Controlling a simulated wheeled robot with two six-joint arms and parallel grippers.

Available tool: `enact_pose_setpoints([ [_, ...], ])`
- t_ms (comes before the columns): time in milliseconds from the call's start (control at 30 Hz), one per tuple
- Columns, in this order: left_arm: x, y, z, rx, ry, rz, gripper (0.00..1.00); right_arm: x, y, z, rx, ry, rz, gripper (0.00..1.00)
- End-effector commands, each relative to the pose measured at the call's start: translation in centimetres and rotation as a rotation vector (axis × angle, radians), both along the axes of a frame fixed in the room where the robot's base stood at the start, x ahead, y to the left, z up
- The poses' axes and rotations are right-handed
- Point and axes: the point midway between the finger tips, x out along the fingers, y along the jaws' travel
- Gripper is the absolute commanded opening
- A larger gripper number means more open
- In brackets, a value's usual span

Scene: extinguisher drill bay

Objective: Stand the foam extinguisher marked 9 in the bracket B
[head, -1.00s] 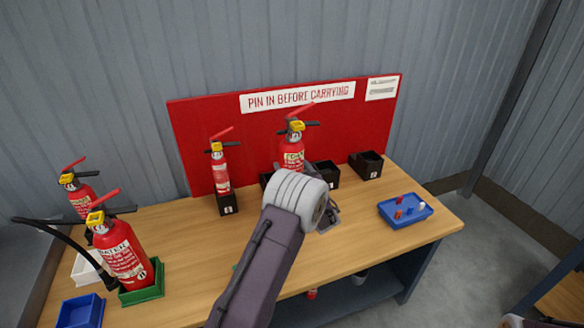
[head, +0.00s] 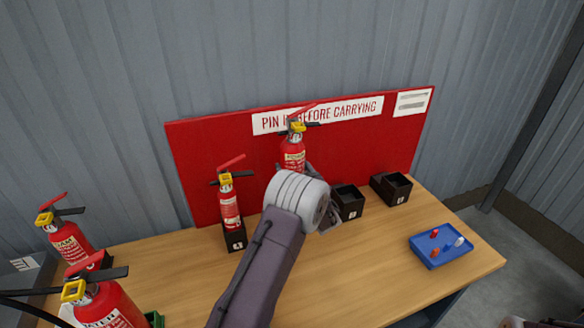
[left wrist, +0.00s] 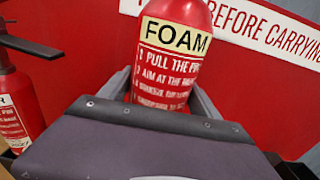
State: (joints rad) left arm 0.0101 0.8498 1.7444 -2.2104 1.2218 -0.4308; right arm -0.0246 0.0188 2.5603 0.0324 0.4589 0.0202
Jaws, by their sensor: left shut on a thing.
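My left gripper (head: 322,190) is shut on a red foam extinguisher (head: 293,152) and holds it roughly upright in front of the red back panel. In the left wrist view, the FOAM label (left wrist: 176,37) shows between the fingers; no number is visible on it. Black brackets stand along the back of the bench: one on the left (head: 236,240) with an extinguisher in it, and two empty ones to the right (head: 348,201) (head: 391,188). My forearm hides the space between. The bracket letters are too small to read. My right gripper is out of view.
A red extinguisher (head: 230,208) stands in the left bracket. Two more, one foam (head: 70,243) and one water (head: 103,308), stand at the far left. A blue tray (head: 441,262) with small pieces is at right. The bench front centre is clear.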

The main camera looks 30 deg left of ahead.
Motion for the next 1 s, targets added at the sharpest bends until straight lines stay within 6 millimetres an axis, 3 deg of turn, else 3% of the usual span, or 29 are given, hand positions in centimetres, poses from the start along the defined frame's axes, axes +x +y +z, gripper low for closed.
enact_pose_setpoints([
  [167, 0.1, 0.0, -0.3, 0.007, -0.012, 0.000, 0.00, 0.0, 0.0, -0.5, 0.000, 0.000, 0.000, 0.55],
  [700, 0.1, 0.0, -4.0, 0.007, -0.014, 0.000, 0.00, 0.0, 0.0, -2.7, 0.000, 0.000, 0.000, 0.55],
  [1000, 0.1, 0.0, -4.3, 0.007, -0.014, 0.000, 0.00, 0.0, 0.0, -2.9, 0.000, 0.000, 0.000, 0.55],
])
